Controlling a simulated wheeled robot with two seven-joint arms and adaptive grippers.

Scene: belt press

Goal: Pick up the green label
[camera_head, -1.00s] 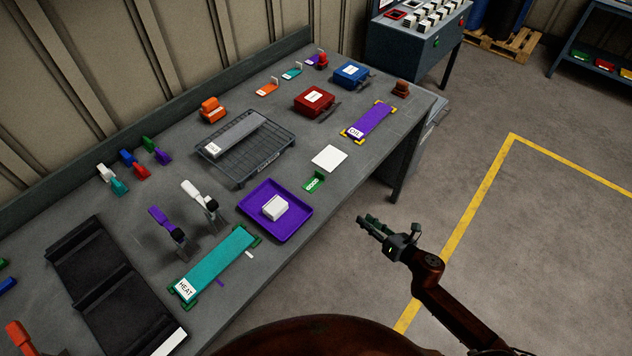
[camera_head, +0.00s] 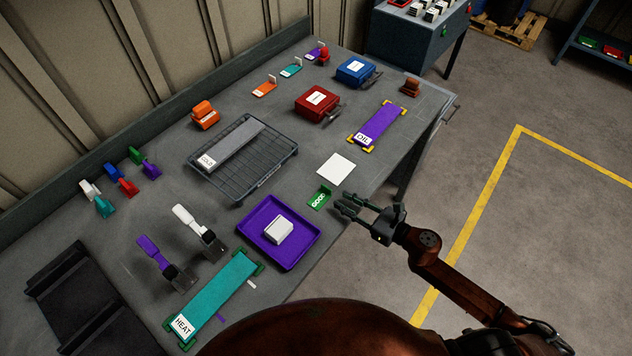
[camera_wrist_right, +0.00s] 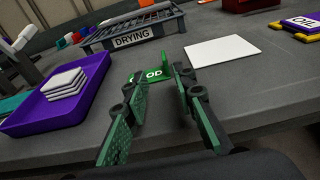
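The green label (camera_head: 319,198), marked GOOD in white, lies on the bench near its front edge with a small upright part. In the right wrist view the label (camera_wrist_right: 152,75) shows ahead between the fingers, its lettering partly covered by the left finger. My right gripper (camera_head: 340,204) is open and empty, just to the right of the label at the bench edge, apart from it. In the wrist view the two green-padded fingers of the right gripper (camera_wrist_right: 160,95) stand well apart. My left gripper is not in view.
A white square sheet (camera_head: 336,169) lies behind the label. A purple tray (camera_head: 252,247) with a white stack (camera_head: 279,231) is to its left. A drying rack (camera_head: 244,190) is farther back. Bare bench surrounds the label.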

